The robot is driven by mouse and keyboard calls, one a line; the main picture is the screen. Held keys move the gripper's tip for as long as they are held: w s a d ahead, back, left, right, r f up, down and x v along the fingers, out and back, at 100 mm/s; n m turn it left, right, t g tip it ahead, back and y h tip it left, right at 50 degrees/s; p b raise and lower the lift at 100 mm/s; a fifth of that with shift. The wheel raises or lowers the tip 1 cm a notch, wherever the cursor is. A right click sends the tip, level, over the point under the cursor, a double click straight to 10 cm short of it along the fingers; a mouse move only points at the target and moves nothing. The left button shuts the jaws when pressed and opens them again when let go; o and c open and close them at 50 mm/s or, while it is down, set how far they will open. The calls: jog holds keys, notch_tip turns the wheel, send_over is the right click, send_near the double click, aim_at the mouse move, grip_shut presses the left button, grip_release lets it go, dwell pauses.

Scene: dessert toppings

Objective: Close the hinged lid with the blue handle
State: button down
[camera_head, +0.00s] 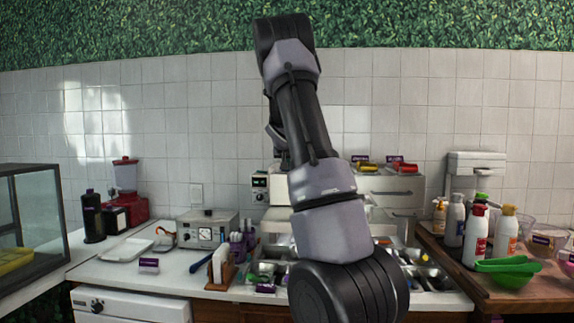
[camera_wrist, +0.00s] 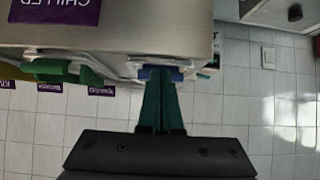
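The blue handle (camera_wrist: 143,73) shows in the wrist view, at the edge of a pale metal panel (camera_wrist: 150,25) with a purple label. I take this panel to be the hinged lid, but its hinge is not visible. My gripper (camera_wrist: 160,82) has its dark green fingers close together, with the tips at the blue handle. They overlap it in the picture; I cannot tell whether they grip it or only touch it. In the head view my arm hides the gripper, the blue handle and the middle of the topping station.
A steel topping tray (camera_head: 436,280) with several compartments is on the counter. Raised white lids (camera_head: 392,190) stand behind it. Bottles (camera_head: 476,236) and a green bowl (camera_head: 512,279) are at the right. A grey machine (camera_head: 207,230) and a white tray (camera_head: 126,250) are at the left.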

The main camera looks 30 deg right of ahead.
notch_tip(320, 180, down, 2)
jog(key=shift+s, duration=0.15)
jog(key=s+a+f, duration=0.1)
jog(key=s+a, duration=0.4)
jog(key=s, duration=0.2)
jog(key=shift+s+a, duration=0.25)
jog(key=shift+a, duration=0.1)
jog(key=shift+f, duration=0.1)
